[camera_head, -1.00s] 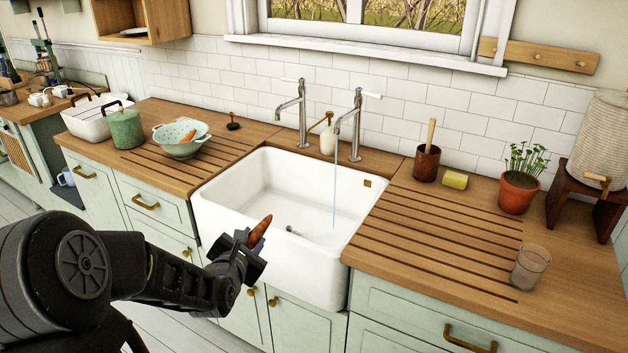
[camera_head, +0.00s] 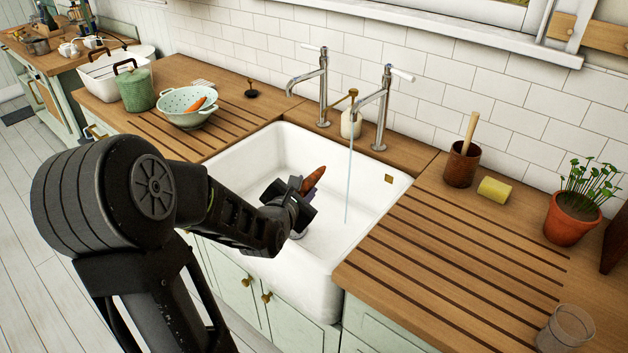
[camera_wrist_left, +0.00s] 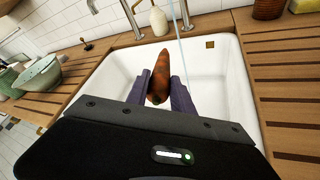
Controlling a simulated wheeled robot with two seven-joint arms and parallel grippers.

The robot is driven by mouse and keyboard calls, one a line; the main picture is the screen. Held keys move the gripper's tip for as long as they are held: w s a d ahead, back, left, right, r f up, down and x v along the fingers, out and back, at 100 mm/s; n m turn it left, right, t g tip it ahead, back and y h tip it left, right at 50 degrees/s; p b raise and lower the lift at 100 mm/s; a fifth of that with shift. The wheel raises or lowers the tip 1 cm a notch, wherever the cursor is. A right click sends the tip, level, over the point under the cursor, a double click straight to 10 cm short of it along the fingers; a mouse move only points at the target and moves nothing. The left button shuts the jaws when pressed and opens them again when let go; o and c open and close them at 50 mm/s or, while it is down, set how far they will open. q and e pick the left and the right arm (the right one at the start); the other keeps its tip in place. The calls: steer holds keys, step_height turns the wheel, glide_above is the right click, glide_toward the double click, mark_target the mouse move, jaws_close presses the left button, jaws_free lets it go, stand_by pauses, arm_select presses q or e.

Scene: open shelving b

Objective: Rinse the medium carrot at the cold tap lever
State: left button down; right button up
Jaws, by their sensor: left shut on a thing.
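My left gripper (camera_head: 300,198) is shut on the medium carrot (camera_head: 313,179), which is orange-brown and points up and away from the fingers. In the left wrist view the carrot (camera_wrist_left: 160,75) sits between the two purple-grey fingers. The gripper and carrot are over the white sink (camera_head: 350,262), left of the water stream (camera_head: 348,185) and apart from it. The water falls from the right-hand tap (camera_head: 384,105), whose white-tipped lever (camera_head: 402,74) points right. The left-hand tap (camera_head: 322,85) shows no water. My right gripper is not in view.
A pale green colander (camera_head: 185,118) with another carrot (camera_head: 199,103) stands on the left drainboard beside a green pot (camera_head: 135,88). A soap bottle (camera_head: 351,124) stands behind the sink. On the right are a brown pot (camera_head: 462,165), sponge (camera_head: 494,190), plant (camera_head: 572,218) and glass (camera_head: 566,330).

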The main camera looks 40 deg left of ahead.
arm_select(q)
steer(key=shift+s+r, duration=0.1)
steer(key=shift+w, duration=0.25)
steer(key=shift+w+f, duration=0.3)
steer(key=shift+w, duration=0.5)
steer(key=w+f+b, duration=0.1)
steer(key=w+f, duration=0.1)
steer(key=w, duration=1)
steer(key=shift+a+f+b, duration=0.15)
steer(key=shift+a+b, duration=0.05)
steer(key=shift+b, duration=0.2)
steer(key=shift+d, duration=0.1)
steer(key=shift+d+b, duration=0.35)
steer(key=shift+d, duration=0.1)
